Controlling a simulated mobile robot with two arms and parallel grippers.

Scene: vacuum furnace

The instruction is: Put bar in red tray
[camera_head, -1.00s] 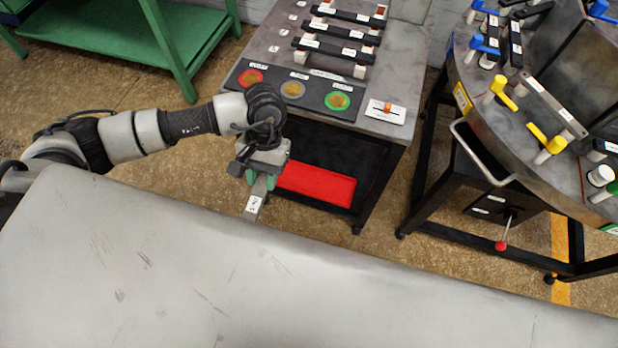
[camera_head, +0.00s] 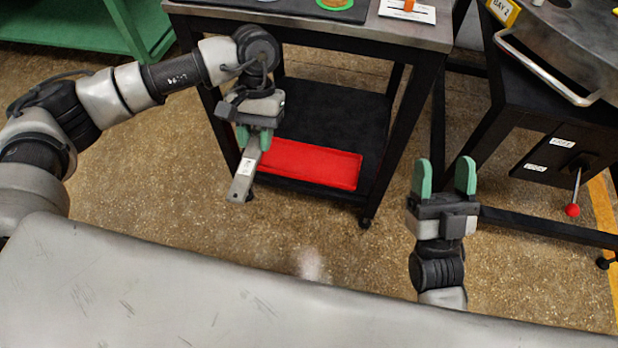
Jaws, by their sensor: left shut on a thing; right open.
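My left gripper (camera_head: 252,138) is shut on a grey metal bar (camera_head: 242,178) with a white label. The bar hangs down from the green fingertips, in front of the cart and clear of the floor. The red tray (camera_head: 318,164) lies on the cart's black lower shelf, behind and to the right of the bar in the picture. The gripper and bar cover the tray's left end. My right gripper (camera_head: 442,178) is open and empty, pointing up, at the right of the view.
The cart's dark legs and top (camera_head: 330,22) frame the lower shelf (camera_head: 335,125). A green table (camera_head: 70,28) stands at the back left. A black stand (camera_head: 550,150) with a red-knobbed lever (camera_head: 572,210) is at the right. Floor between is clear.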

